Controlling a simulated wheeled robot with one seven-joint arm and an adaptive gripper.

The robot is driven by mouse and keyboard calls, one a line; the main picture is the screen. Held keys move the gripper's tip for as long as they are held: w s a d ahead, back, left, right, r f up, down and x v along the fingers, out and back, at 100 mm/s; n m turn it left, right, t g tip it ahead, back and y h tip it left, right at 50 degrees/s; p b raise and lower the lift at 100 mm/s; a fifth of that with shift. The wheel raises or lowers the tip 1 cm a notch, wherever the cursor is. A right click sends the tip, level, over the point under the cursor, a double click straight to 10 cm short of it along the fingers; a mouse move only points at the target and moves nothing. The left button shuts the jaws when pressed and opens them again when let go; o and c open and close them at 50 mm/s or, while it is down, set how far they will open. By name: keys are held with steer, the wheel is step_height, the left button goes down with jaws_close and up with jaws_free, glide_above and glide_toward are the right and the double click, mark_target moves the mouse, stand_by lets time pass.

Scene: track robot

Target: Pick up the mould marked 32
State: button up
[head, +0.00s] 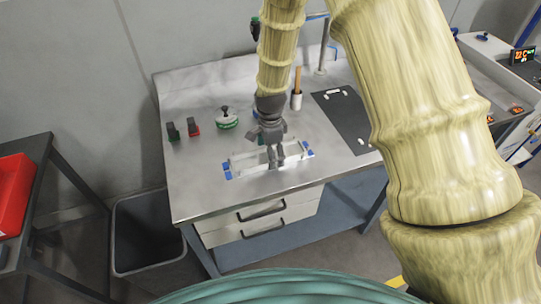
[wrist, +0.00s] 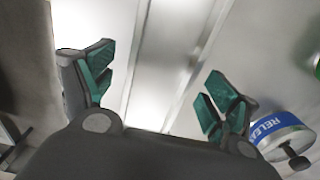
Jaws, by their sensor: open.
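I cannot make out a mould marked 32 in either view; no such number is readable. My gripper (head: 275,164) is over the workbench, pointing down at a pale railed fixture (head: 236,166) with blue end pieces. In the wrist view my gripper (wrist: 160,88) is open, its two green-padded fingers wide apart. Pale metal bars or plates (wrist: 166,45) run between and beyond the fingers. I see nothing held. Whether the fingertips touch the fixture is not clear.
The steel bench (head: 205,190) also holds a green-based knobbed item (head: 227,119), dark green (head: 173,131) and red (head: 193,127) blocks, a cup with a wooden handle (head: 296,100) and a dark mat (head: 344,118). A blue-banded "RELEA…" container (wrist: 282,132) is close to the right finger.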

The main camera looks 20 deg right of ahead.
steer(key=shift+f, duration=0.5)
steer(key=c, duration=1.7)
steer(key=shift+r, duration=0.1)
steer(key=shift+c, duration=0.8)
steer(key=shift+w+r, duration=0.1)
